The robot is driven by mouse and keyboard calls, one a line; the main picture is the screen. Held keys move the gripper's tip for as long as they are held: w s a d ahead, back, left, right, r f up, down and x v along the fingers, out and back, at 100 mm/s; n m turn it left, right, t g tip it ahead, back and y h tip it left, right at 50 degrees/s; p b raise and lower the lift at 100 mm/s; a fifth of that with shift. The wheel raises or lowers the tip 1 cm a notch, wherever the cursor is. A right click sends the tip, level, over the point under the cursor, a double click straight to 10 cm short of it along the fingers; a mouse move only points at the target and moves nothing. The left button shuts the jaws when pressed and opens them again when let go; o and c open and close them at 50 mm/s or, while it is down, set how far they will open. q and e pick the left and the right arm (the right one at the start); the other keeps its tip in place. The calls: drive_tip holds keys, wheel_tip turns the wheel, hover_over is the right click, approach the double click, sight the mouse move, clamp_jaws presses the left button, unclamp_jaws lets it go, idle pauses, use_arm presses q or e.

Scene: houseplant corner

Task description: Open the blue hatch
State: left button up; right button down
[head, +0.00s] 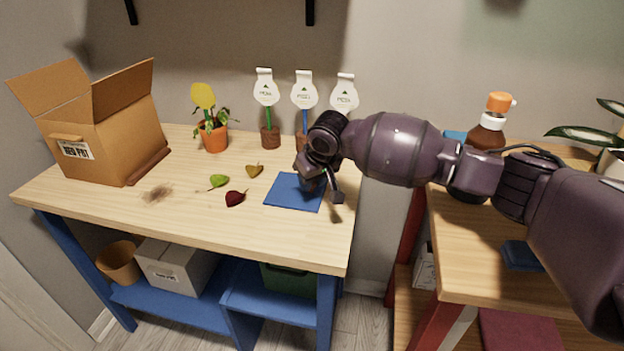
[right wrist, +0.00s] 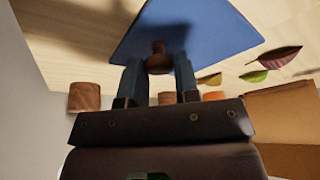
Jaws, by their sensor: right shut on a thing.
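The blue hatch (head: 287,192) is a flat square panel lying level in the wooden table top, near its right end. In the right wrist view the hatch (right wrist: 205,30) fills the top middle, with a small brown knob (right wrist: 158,60) on it. My right gripper (head: 314,183) is over the right part of the hatch and hides some of it. In the right wrist view the fingers of my right gripper (right wrist: 159,72) are shut on the knob from both sides. My left gripper is not in view.
Green, dark red and yellow-brown leaves (head: 235,198) lie left of the hatch. Behind stand a potted plant (head: 213,136) and brown pots with white tags (head: 266,92). An open cardboard box (head: 95,135) is at the far left. A second table (head: 470,255) with a bottle (head: 487,133) is at right.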

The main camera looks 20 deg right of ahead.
drive_tip(key=shift+s+d+r, duration=0.1)
drive_tip(key=shift+d, duration=0.05)
drive_tip(key=d+p, duration=0.1)
drive_tip(key=s+d+p, duration=0.1)
drive_tip(key=shift+s+d+r+p, duration=0.15)
drive_tip(key=shift+s+r+p, duration=0.1)
drive_tip(key=shift+r+p, duration=0.15)
drive_tip(key=s+d+p, duration=0.1)
drive_tip(key=d, duration=0.1)
drive_tip(key=s+d+p, duration=0.1)
drive_tip(key=s+d, duration=0.1)
drive_tip(key=s+d+p, duration=0.1)
drive_tip(key=d+p, duration=0.1)
drive_tip(key=d, duration=0.1)
drive_tip(key=shift+s+f, duration=0.25)
drive_tip(key=shift+s, duration=0.15)
drive_tip(key=shift+s+d+f, duration=0.1)
drive_tip(key=shift+s+d, duration=0.05)
drive_tip(key=shift+d, duration=0.1)
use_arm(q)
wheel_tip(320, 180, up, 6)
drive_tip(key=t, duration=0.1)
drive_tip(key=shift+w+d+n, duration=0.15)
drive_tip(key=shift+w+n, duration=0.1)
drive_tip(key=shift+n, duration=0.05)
use_arm(e)
drive_tip(key=shift+d+f, duration=0.1)
drive_tip(key=shift+f, duration=0.1)
